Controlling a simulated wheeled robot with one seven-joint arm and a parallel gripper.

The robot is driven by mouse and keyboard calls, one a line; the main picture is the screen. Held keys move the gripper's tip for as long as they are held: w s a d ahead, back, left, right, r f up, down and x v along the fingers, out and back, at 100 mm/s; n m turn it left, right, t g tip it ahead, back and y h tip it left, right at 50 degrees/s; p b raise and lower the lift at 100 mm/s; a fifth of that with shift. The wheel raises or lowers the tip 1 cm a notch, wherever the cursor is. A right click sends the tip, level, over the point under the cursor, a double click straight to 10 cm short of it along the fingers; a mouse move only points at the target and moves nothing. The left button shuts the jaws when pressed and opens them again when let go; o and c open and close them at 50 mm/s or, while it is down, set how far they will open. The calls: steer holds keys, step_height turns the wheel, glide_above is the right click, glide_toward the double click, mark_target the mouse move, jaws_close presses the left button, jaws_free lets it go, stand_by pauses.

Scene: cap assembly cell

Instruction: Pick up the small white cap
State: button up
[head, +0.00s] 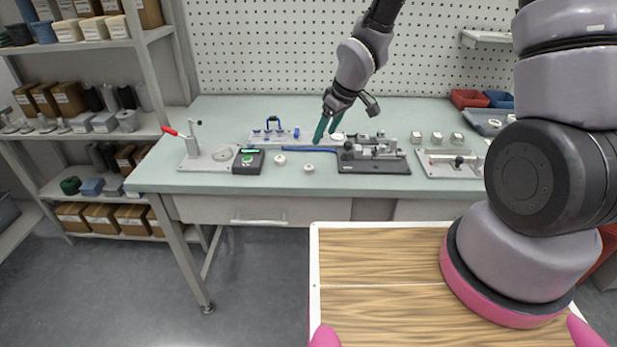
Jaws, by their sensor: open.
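My gripper (325,137) hangs over the middle of the workbench with its two green fingers apart and nothing seen between them. Two small white round pieces lie on the bench top, one white piece (280,159) beside the black box and another white piece (308,168) nearer the front edge. Both are left of and nearer than the fingertips, apart from them. A third white round piece (338,136) shows just right of the fingers, by the rear fixture plate. I cannot tell which one is the small white cap. The exact fingertip height is unclear.
A blue strip (309,150) lies in front of the fingers. A dark fixture (374,166) stands right, a red-handled press (207,153) and black box (248,161) left. A rear plate (266,135) holds blue parts. Another fixture (452,163) stands farther right. The front left bench is clear.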

glide_above(309, 166)
steer(key=s+d, duration=0.1)
steer(key=d, duration=0.1)
steer(key=shift+n, duration=0.3)
step_height(309, 166, down, 6)
steer(key=shift+s+r, duration=0.15)
steer(key=shift+r, duration=0.05)
steer(key=shift+x, duration=3.05)
steer(key=shift+s, duration=0.15)
steer(key=c, duration=1)
